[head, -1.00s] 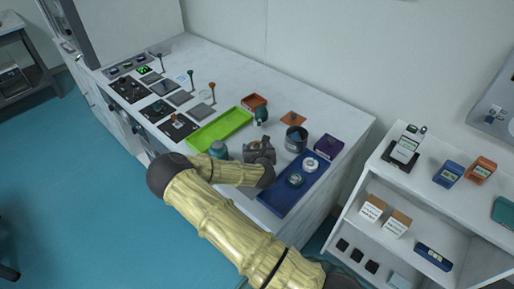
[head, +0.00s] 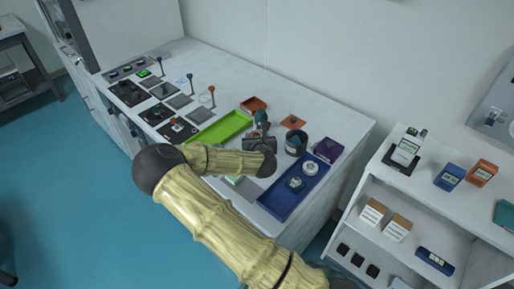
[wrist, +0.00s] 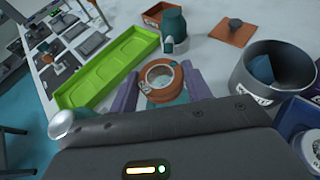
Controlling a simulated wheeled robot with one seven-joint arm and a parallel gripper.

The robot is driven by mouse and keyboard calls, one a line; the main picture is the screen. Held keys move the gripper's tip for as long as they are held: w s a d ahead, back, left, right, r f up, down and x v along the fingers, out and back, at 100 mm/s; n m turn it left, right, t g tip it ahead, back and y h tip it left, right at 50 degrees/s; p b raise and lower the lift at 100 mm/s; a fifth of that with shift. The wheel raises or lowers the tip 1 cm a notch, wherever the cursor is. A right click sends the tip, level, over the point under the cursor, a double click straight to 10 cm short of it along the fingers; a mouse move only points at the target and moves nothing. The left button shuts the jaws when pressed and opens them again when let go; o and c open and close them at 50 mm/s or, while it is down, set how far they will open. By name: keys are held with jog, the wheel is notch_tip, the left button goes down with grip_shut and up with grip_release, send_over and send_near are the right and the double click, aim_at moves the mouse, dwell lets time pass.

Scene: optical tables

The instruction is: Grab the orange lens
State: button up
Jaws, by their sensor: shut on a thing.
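The orange lens (wrist: 152,94) is a round orange ring with a clear, glassy centre. In the wrist view it sits between the two purple fingers of my gripper (wrist: 160,92), which are shut on it. In the head view my gripper (head: 260,144) is over the white table, between the green tray and the grey pot; the lens cannot be made out there. I cannot tell whether the lens touches the table.
A teal bottle (wrist: 173,28) stands just beyond the lens. A lime-green tray (wrist: 108,72) lies left, a grey pot (wrist: 245,88) right. An orange box (head: 253,104), an orange lid (head: 293,121), a purple box (head: 328,150) and a blue tray (head: 270,203) are near.

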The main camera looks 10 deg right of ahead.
jog(key=shift+r, duration=1.4)
jog(key=shift+r, duration=0.1)
